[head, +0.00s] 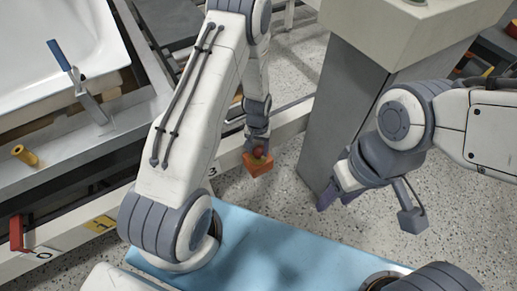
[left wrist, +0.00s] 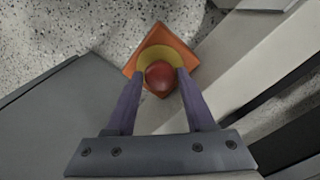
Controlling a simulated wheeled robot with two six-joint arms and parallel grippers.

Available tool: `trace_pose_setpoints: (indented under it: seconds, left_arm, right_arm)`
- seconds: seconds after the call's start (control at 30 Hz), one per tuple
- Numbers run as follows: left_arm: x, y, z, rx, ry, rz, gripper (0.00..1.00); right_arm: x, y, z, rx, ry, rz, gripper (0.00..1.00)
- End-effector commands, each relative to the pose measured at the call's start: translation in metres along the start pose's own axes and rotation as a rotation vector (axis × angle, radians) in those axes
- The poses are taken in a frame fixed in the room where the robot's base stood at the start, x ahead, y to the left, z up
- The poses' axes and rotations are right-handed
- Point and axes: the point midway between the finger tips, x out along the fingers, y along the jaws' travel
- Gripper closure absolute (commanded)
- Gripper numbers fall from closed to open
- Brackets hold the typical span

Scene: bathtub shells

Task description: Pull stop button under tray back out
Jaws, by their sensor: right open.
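The stop button (head: 258,152) is a red knob on an orange box at the end of the rail. In the left wrist view the red knob (left wrist: 160,78) sits on a yellow ring (left wrist: 158,54) on the orange box (left wrist: 181,53). My left gripper (head: 257,146) is at the button. Its two fingers (left wrist: 160,74) stand on either side of the knob, very close to it; whether they press on it I cannot tell. My right gripper (head: 336,196) is open and empty, in front of the grey column, apart from the button.
A grey column (head: 343,115) with a pale top block stands right of the button. A white tub shell (head: 50,60) and a blue-handled clamp (head: 75,75) are at left. A red lever (head: 17,233) is at lower left. Speckled floor (head: 290,205) is clear below the button.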

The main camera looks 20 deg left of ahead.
Motion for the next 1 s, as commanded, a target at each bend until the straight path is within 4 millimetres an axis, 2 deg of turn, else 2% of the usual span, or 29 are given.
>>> trace_pose_setpoints:
  seconds: [0.03, 0.1, 0.13, 0.57, 0.6, 0.67, 1.0]
  left_arm:
    - [0.0001, 0.0, 0.0001, 0.0, 0.0, 0.0, 0.7]
    - [0.0001, 0.0, 0.0001, 0.0, 0.0, 0.0, 0.96]
    - [0.0001, 0.0, 0.0002, 0.0, 0.0, 0.0, 1.0]
    - [-0.0093, 0.0, 0.0004, 0.0, -0.001, 0.0, 1.0]
    - [-0.0076, 0.0, 0.0005, 0.0, -0.002, 0.0, 0.41]
    - [-0.0072, 0.0, 0.0005, 0.0, -0.002, 0.0, 0.2]
    - [-0.0085, 0.0, 0.0003, 0.0, -0.001, 0.0, 0.2]
  right_arm:
    - [0.0, 0.0, 0.0, 0.0, 0.0, 0.0, 0.5]
    - [0.0, 0.0, 0.0, 0.0, 0.0, 0.0, 0.5]
    - [0.0, 0.0, 0.0, 0.0, 0.0, 0.0, 0.5]
    - [-0.0088, -0.0006, -0.0005, 0.0, 0.0, 0.0, 0.5]
    - [-0.0073, -0.0005, -0.0004, 0.0, 0.0, 0.0, 0.5]
    - [-0.0069, -0.0005, -0.0004, 0.0, 0.0, 0.0, 0.5]
    - [-0.0081, -0.0006, -0.0004, 0.0, 0.0, 0.0, 0.5]
